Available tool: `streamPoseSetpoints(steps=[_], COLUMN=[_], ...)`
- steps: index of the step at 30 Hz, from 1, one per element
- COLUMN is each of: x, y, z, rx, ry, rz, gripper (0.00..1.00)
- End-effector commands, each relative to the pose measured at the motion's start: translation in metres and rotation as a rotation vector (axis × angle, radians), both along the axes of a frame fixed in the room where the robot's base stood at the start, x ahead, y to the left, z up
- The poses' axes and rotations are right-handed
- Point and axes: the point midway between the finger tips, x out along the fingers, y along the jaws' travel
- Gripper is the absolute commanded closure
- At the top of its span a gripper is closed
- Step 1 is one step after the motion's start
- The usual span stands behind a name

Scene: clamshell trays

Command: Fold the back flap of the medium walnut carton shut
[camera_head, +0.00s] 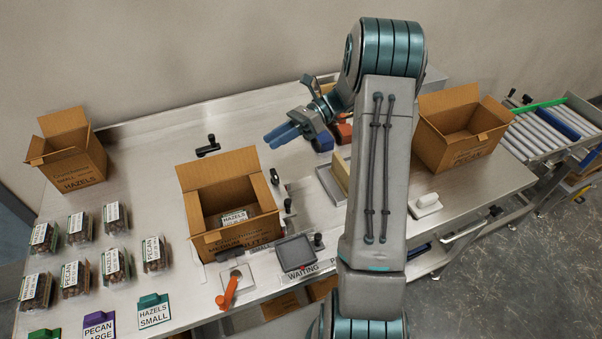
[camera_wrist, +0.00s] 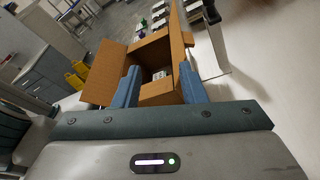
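The medium carton (camera_head: 222,240) stands open in the middle of the table; part of its front print is too small to read. Its back flap (camera_head: 217,167) stands up, and its side and front flaps are folded outward. A clamshell labelled HAZELS (camera_head: 234,217) lies inside. My gripper (camera_head: 283,134) is in the air behind and to the right of the carton, apart from it. In the wrist view the carton (camera_wrist: 150,55) shows beyond my two blue fingers (camera_wrist: 157,88), which are spread with nothing held between them.
A small hazels carton (camera_head: 75,168) stands at left and a pecan carton (camera_head: 450,148) at right, both open. Several clamshells (camera_head: 75,278) fill the front left. A grey tray (camera_head: 296,252) and an orange-handled tool (camera_head: 229,290) lie near the front edge.

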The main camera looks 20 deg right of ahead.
Motion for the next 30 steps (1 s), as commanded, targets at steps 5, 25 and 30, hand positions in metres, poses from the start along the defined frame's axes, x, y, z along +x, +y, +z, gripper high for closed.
streamPoseSetpoints(steps=[5,25,30], x=[-0.017,-0.083,-0.100], y=[0.016,0.048,0.052], z=[0.015,0.052,0.059], rx=[-0.095,-0.410,-0.482], ry=[-0.098,-0.487,-0.589], rz=[0.073,0.382,0.471], gripper=[0.62,0.62,0.62])
